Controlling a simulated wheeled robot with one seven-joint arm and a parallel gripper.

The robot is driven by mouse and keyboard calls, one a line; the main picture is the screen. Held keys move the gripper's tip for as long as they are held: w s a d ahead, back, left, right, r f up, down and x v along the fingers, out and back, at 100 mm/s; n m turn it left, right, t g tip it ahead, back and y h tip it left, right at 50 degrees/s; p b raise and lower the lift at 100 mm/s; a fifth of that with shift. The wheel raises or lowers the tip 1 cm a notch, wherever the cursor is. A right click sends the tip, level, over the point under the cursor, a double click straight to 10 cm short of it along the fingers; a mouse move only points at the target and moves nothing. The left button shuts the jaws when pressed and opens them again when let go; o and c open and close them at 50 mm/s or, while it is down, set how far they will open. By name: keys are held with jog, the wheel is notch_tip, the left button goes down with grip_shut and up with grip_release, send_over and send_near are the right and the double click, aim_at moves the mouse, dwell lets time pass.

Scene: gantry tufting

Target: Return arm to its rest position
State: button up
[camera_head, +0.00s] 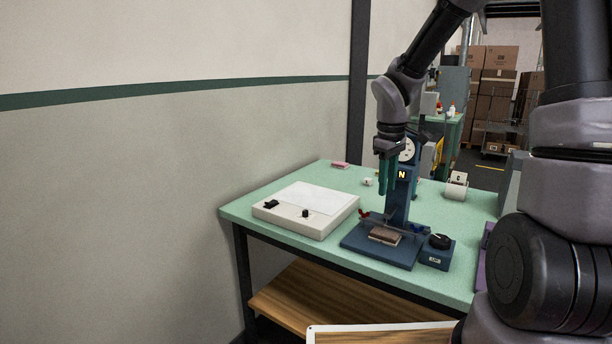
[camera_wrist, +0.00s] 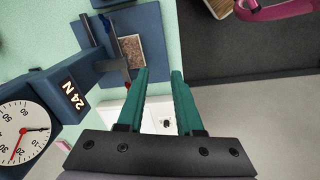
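My gripper (camera_head: 387,188) hangs from my arm over the green table (camera_head: 430,205), pointing down, in front of the blue press with the round dial. In the wrist view my gripper (camera_wrist: 160,92) shows two green fingers apart with nothing between them. The blue press (camera_head: 399,196) carries a dial and a lit display, which reads "24 N" in the wrist view (camera_wrist: 72,95). A brown block (camera_head: 385,236) lies on the press's blue base. My fingers hide part of the press in the head view.
A white box with a flat top (camera_head: 306,208) stands left of the press. A small blue box with a black knob (camera_head: 437,250) sits right of it. A white roll holder (camera_head: 457,187) and pink item (camera_head: 340,165) lie farther back. A wall (camera_head: 150,180) bounds the left.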

jog(key=s+d+r+m+t+y, duration=0.2)
jog(key=s+d+r+m+t, duration=0.2)
jog(key=s+r+m, duration=0.8)
jog(key=s+r+t, duration=0.2)
jog(key=s+r, duration=0.3)
jog(key=r, duration=0.3)
jog(key=shift+s+y, duration=0.3)
jog(key=shift+y, duration=0.1)
jog(key=shift+d, duration=0.1)
dwell(0.5)
